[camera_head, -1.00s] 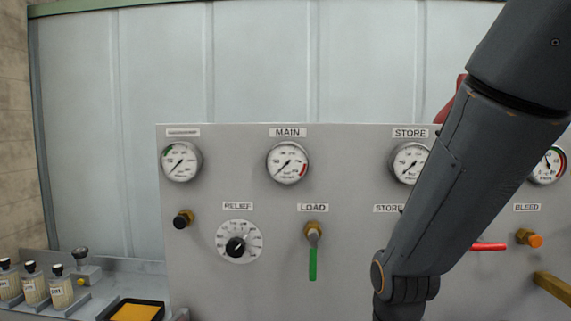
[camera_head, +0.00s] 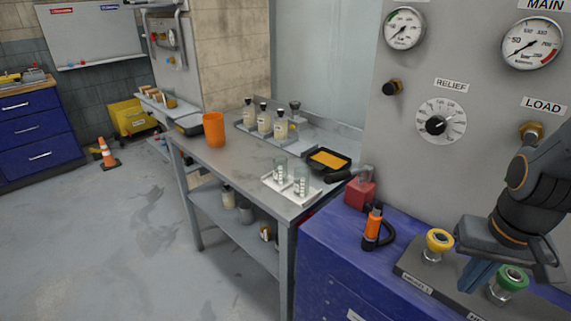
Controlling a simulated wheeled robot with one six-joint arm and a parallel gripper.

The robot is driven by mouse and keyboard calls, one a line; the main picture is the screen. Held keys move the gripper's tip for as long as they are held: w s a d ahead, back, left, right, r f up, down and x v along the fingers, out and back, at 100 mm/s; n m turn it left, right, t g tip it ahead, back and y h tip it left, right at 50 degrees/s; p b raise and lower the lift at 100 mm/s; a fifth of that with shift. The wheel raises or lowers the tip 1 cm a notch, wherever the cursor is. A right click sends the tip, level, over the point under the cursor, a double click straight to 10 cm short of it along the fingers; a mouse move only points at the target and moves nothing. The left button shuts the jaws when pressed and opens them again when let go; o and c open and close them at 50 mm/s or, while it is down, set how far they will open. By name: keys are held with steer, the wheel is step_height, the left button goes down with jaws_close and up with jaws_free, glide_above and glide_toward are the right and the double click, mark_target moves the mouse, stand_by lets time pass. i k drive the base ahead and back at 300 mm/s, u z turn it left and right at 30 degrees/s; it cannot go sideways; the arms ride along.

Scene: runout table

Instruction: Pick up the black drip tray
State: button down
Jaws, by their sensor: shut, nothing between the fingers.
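A black tray (camera_head: 317,168) with a yellow-orange layer inside sits on the grey metal bench, near its right end by the wall. A dark handle-like part shows just right of its front corner; I cannot tell whether it belongs to the tray. My gripper (camera_head: 477,281) is at the lower right, pointing down over the blue cabinet's control strip, beside the yellow and green knobs. It is shut and empty, well to the right of the tray and apart from it.
A white holder (camera_head: 290,190) with small glass vials stands just in front of the tray. Labelled bottles (camera_head: 265,122) stand behind it to the left. An orange cup (camera_head: 213,130) is farther left. A red block (camera_head: 360,193) and an orange-black tool (camera_head: 374,228) lie between tray and gripper.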

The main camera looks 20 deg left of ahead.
mark_target(326, 159)
steer(key=u, duration=1.3)
steer(key=k, duration=1.3)
steer(key=u, duration=0.95)
steer(key=i, duration=3.1)
steer(key=z, duration=0.65)
steer(key=i, duration=0.9)
steer(key=z, duration=1.7)
steer(key=i, duration=0.75)
steer(key=z, duration=0.6)
